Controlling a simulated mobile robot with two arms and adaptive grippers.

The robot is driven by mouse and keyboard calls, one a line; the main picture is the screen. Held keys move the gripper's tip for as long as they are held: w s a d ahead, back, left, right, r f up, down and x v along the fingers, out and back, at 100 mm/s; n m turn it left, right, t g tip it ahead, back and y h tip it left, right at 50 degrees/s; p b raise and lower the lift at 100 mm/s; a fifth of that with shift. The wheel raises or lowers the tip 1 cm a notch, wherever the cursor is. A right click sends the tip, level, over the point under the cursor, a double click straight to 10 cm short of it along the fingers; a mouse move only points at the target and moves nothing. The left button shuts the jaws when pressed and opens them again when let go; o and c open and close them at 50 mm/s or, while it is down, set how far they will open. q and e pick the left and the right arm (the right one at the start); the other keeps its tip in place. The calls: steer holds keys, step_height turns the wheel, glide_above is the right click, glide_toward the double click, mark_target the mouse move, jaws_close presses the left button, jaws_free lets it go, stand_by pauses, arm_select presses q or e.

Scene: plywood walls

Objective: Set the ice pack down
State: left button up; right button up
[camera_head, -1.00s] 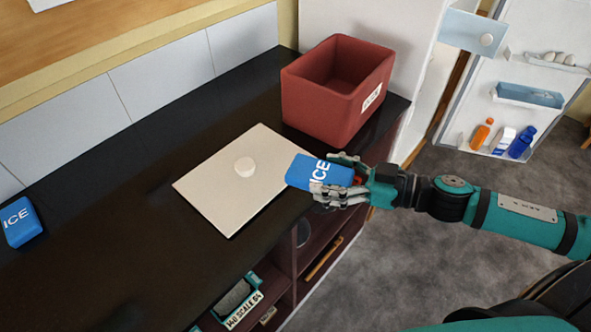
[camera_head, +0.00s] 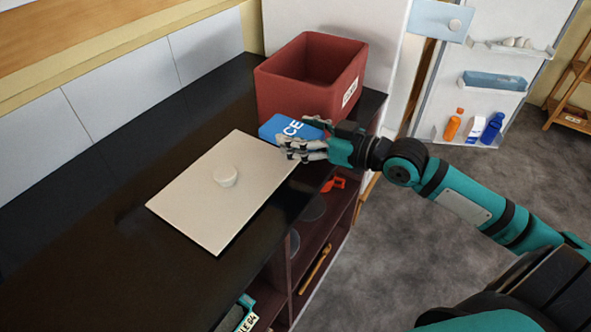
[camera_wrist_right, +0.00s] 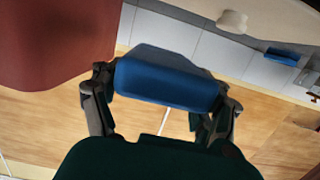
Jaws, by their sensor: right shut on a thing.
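A blue ice pack (camera_head: 279,127) with white lettering is in my right gripper (camera_head: 308,146). The right gripper is shut on it, with its fingers partly covering it in the head view. The pack is just in front of the red box (camera_head: 289,98) and by the back right corner of the pale lid-like board (camera_head: 202,210). I cannot tell whether it touches the black counter. In the right wrist view the pack (camera_wrist_right: 165,77) sits between the two fingers (camera_wrist_right: 160,112). My left gripper is not in view.
A second blue pack (camera_wrist_right: 282,56) shows in the wrist view. Open shelves (camera_head: 318,235) are below. A fridge door (camera_head: 490,80) stands open at right.

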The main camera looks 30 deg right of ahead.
step_height(320, 180, down, 4)
steer(key=shift+d+f, duration=0.1)
steer(key=shift+f, duration=0.1)
steer(key=shift+f+b, duration=0.45)
steer(key=shift+f, duration=1.5)
steer(key=shift+f, duration=0.1)
steer(key=shift+f, duration=0.15)
steer(key=o, duration=1.4)
steer(key=shift+o, duration=0.2)
